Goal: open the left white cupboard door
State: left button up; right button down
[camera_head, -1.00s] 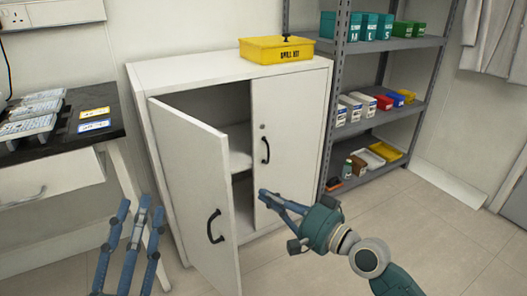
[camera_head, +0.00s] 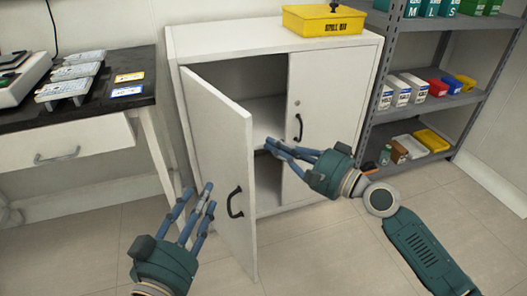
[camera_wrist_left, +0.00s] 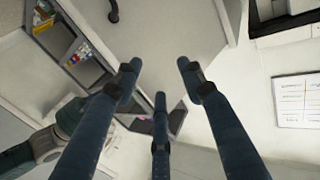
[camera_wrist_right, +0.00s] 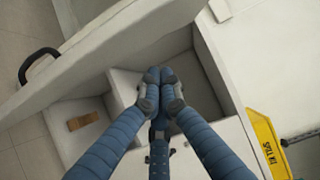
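The white cupboard (camera_head: 270,47) stands against the wall. Its left door (camera_head: 220,155) hangs part open, swung out, with a black handle (camera_head: 235,203) on its outer face. My right gripper (camera_head: 270,147) is at the opening, between the door's free edge and the closed right door (camera_head: 325,110). In the right wrist view its fingertips (camera_wrist_right: 163,78) meet with nothing between them, beside the door's top edge (camera_wrist_right: 95,65) and over the cupboard's inside. My left gripper (camera_head: 195,192) has its fingers spread and is empty, in front of the left door's outer face. Whether it touches the door is unclear.
A yellow drill kit box (camera_head: 323,20) sits on the cupboard. A dark-topped bench (camera_head: 75,110) with a drawer stands at the left. A grey shelf unit (camera_head: 430,105) with boxes and bottles is close at the right. The floor in front is clear.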

pick_arm(q)
notch_tip(320, 180, down, 6)
jog(key=s+a+g+y+p, duration=0.1)
jog(key=g, duration=0.2)
jog(key=shift+s+f, duration=0.2)
pick_arm(e)
jog(key=s+a, duration=0.2)
jog(key=a, duration=0.1)
jog(key=shift+s, duration=0.25)
pick_arm(q)
jog(key=shift+a, duration=0.1)
